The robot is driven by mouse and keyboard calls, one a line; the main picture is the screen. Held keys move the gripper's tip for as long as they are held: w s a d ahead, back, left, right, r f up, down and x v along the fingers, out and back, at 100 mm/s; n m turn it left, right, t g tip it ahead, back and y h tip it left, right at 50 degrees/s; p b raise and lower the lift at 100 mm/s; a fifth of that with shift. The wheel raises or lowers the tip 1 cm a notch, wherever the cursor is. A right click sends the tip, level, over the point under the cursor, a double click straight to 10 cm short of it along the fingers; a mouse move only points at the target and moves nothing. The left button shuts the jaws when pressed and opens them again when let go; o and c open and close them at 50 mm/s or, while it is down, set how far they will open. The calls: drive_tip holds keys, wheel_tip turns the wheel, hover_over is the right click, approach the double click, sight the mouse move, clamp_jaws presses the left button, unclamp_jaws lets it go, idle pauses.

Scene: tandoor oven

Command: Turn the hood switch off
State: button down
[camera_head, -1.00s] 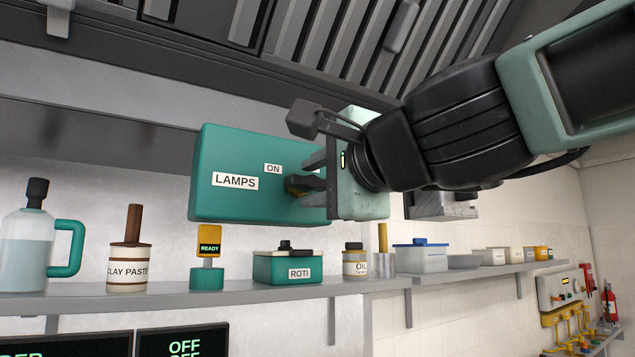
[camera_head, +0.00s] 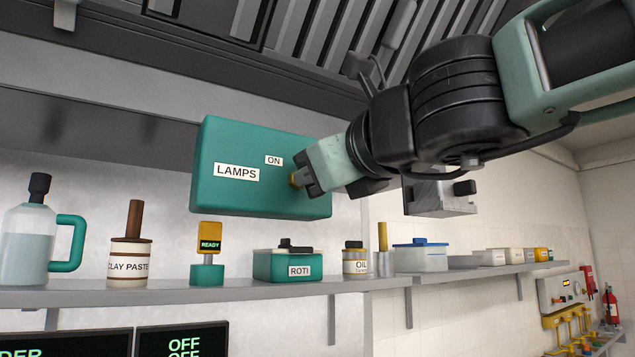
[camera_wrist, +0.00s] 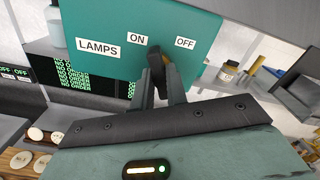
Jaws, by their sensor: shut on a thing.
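The teal switch box (camera_head: 235,195) marked LAMPS hangs below the hood. Its ON label (camera_head: 273,160) shows in the head view; its OFF label (camera_wrist: 185,43) shows only in the wrist view. The dark switch handle (camera_wrist: 154,58) stands out from the box front, its upper end between the two labels and a little nearer ON. My gripper (camera_head: 304,181) is against the box's right part, shut on the handle. In the wrist view its two fingers (camera_wrist: 156,90) flank the handle. The fingers hide most of the handle in the head view.
The slatted hood (camera_head: 310,45) is above. A shelf (camera_head: 200,293) below holds a jug (camera_head: 28,240), a clay paste jar (camera_head: 130,258), a roti box (camera_head: 288,266) and an oil jar (camera_head: 355,260). A grey metal box (camera_head: 433,195) is on the wall right of the switch box.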

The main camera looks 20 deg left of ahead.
drive_tip(key=m, duration=0.3)
drive_tip(key=shift+f, duration=0.15)
drive_tip(key=c, duration=1.8)
unclamp_jaws()
drive_tip(key=shift+m, duration=1)
drive_tip(key=o, duration=0.4)
drive_tip(key=shift+c, duration=0.2)
drive_tip(key=v, duration=0.7)
